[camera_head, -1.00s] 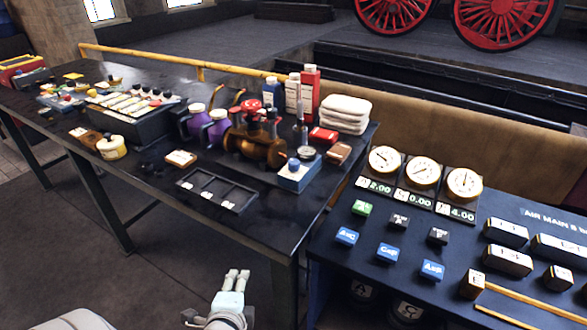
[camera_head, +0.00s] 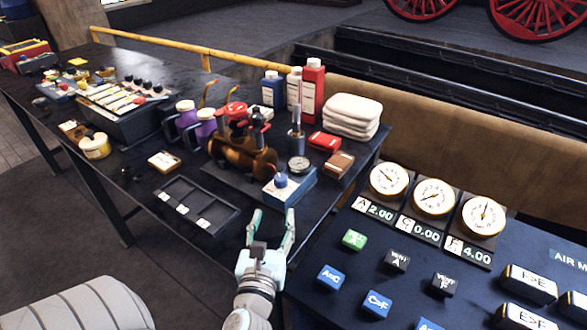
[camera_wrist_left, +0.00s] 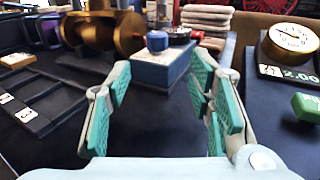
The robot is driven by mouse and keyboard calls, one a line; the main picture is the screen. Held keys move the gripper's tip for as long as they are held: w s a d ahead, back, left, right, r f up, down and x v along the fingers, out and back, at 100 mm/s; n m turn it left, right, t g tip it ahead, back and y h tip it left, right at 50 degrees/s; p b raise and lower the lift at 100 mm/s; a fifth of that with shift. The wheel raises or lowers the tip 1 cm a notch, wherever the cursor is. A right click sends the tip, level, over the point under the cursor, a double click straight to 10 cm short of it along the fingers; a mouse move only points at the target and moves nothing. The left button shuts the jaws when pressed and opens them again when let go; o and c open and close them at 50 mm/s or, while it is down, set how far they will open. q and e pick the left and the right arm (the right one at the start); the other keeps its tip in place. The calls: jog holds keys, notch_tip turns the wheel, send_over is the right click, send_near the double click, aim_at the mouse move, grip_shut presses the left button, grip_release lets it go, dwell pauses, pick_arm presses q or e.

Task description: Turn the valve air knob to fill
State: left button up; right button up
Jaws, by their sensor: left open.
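A small blue knob (camera_head: 281,181) stands on a blue-and-white box (camera_head: 290,190) at the front right of the dark workbench, beside the brass valve body (camera_head: 242,152) with a red handwheel. I take it for the air knob; its setting is too small to read. In the left wrist view, the knob (camera_wrist_left: 157,41) and its box (camera_wrist_left: 155,68) lie straight ahead between the fingers. My left gripper (camera_head: 274,222) is open and empty, at the bench's front edge, short of the box and not touching it; it also shows in the left wrist view (camera_wrist_left: 160,82). My right gripper is out of view.
A black compartment tray (camera_head: 197,210) lies left of the gripper. The gauge panel (camera_head: 390,240) with coloured buttons is at the right.

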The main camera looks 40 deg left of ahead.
aim_at(280, 184)
pick_arm(q)
jog(key=shift+w+a+r, duration=0.15)
jog(key=shift+w+a, duration=0.1)
jog(key=shift+w, duration=0.1)
jog(key=x, duration=0.5)
jog(key=shift+a+r, duration=0.2)
jog(key=shift+a, duration=0.15)
jog(key=b+x, duration=0.1)
jog(key=x, duration=0.5)
jog(key=shift+w+f, duration=0.15)
jog(key=shift+w, duration=0.2)
jog(key=shift+w+a, duration=0.25)
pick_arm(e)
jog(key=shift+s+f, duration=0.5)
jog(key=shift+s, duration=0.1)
pick_arm(q)
grip_shut()
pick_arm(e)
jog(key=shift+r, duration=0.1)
